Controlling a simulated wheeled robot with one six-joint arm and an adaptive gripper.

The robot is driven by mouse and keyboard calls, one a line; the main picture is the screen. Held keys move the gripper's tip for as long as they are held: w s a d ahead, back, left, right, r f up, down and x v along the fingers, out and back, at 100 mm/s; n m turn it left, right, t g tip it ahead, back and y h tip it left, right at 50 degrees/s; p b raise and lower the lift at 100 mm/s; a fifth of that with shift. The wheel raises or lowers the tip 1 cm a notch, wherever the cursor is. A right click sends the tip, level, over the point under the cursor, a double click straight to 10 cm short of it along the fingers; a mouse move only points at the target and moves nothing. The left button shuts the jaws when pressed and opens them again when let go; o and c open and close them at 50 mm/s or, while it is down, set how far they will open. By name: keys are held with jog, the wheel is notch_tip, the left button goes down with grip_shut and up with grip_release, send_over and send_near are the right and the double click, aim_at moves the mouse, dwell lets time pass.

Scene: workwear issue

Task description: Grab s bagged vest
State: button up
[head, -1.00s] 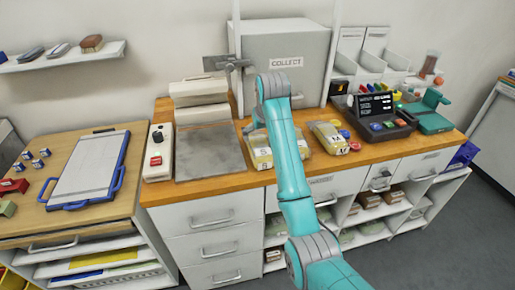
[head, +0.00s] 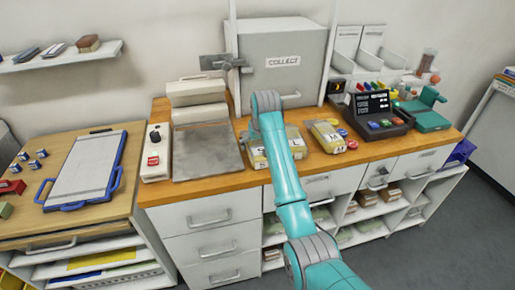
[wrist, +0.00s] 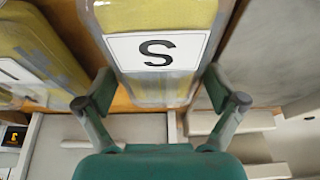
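The bagged vest marked S (wrist: 155,75) is a clear bag with yellow cloth and a white label. In the wrist view it lies at top centre, between and just beyond the fingertips. My gripper (wrist: 163,102) is open, with one finger on each side of the bag's near end; I cannot tell whether they touch it. In the head view the S bag (head: 258,160) shows partly beside my arm, which hides the gripper. A second yellow bag (wrist: 42,45) lies left in the wrist view, its label cut off. A bag marked M (head: 327,137) lies farther right in the head view.
A grey mat (head: 205,152) lies left of the bags on the wooden counter. A grey COLLECT locker (head: 283,75) stands behind. A dark terminal (head: 380,118) with coloured buttons is at right. Drawers (head: 213,215) are below the counter edge.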

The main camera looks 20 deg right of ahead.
jog(key=c, duration=0.7)
